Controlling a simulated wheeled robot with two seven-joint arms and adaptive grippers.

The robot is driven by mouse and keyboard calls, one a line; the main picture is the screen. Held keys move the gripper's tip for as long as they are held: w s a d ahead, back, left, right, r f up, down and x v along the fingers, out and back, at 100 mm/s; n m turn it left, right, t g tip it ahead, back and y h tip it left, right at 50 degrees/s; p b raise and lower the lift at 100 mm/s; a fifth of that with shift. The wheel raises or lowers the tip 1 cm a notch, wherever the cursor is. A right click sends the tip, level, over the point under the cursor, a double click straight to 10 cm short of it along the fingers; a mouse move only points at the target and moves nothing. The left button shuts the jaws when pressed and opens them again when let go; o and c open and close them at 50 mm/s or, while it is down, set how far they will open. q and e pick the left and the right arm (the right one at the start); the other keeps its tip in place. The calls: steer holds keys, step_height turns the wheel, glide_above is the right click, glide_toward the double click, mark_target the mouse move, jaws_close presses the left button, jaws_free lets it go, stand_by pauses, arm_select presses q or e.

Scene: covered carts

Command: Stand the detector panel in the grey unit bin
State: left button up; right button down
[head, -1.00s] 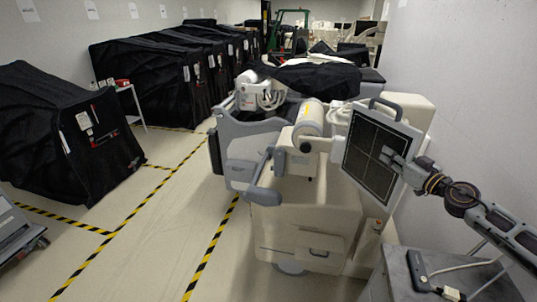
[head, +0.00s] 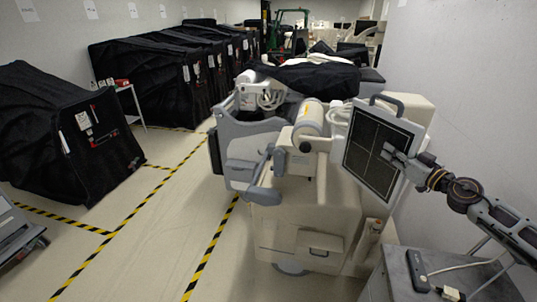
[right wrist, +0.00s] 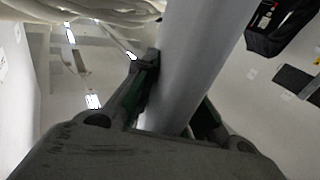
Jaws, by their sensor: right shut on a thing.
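The detector panel (head: 372,150) is a flat dark plate with a light grey frame, a pale cross line and a handle on top. It is upright and slightly tilted in the head view, in front of the cream mobile unit. My right gripper (head: 392,156) is shut on its right edge. In the right wrist view the panel's edge (right wrist: 200,60) runs between the fingers of my right gripper (right wrist: 172,95). The grey bin on the unit is hard to make out; the panel may hide it. My left gripper is not in view.
The mobile unit (head: 300,225) has a grey handle and a cylindrical arm (head: 310,118) left of the panel. A grey table (head: 400,285) with a dark handset (head: 417,270) stands at lower right. Black covered carts (head: 65,135) line the left. The taped floor (head: 165,215) between is clear.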

steer(key=shift+r, duration=0.2)
steer(key=s+a+f+m+h, duration=0.15)
steer(key=a+f, duration=0.25)
steer(key=f, duration=0.5)
steer(key=s+a+f+h, duration=0.1)
steer(key=s+a+f, duration=0.2)
steer(key=f, duration=0.5)
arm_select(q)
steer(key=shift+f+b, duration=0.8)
arm_select(e)
steer(key=s+a+f+m+t+h, duration=0.1)
steer(key=s+a+f+m+h, duration=0.2)
steer(key=s+a+f, duration=0.8)
steer(key=shift+s+f+h, duration=0.55)
steer(key=shift+h, duration=0.1)
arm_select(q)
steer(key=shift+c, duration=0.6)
